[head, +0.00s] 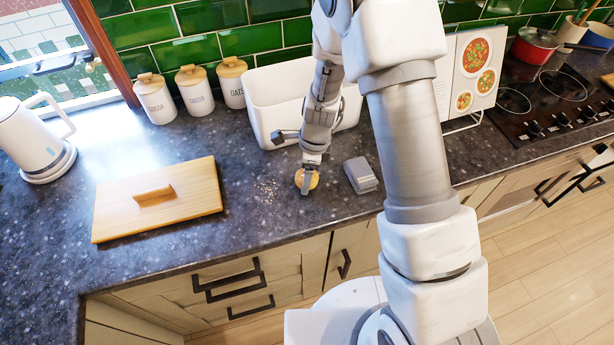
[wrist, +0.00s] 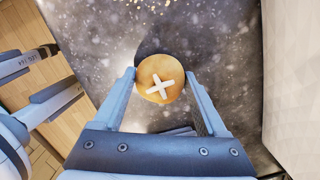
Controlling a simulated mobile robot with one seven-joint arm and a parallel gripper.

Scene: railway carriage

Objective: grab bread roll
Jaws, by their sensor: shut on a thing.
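The bread roll (wrist: 161,78) is round and golden brown, with a pale cross on top. It sits between the two fingertips of my gripper (wrist: 161,76) in the wrist view. In the head view, the bread roll (head: 313,180) shows at the tip of my gripper (head: 306,182), partly hidden by a finger. My gripper is shut on the roll. The roll is at or close above the dark speckled counter (head: 240,220); I cannot tell whether it touches it.
A white bin (head: 262,115) stands behind the gripper. A grey box-like object (head: 360,175) lies just right of the roll. Crumbs (head: 267,190) and a wooden lid with a handle (head: 115,210) are to the left. A kettle (head: 35,140), canisters (head: 195,92), recipe stand (head: 474,70) and hob (head: 545,95) stand further off.

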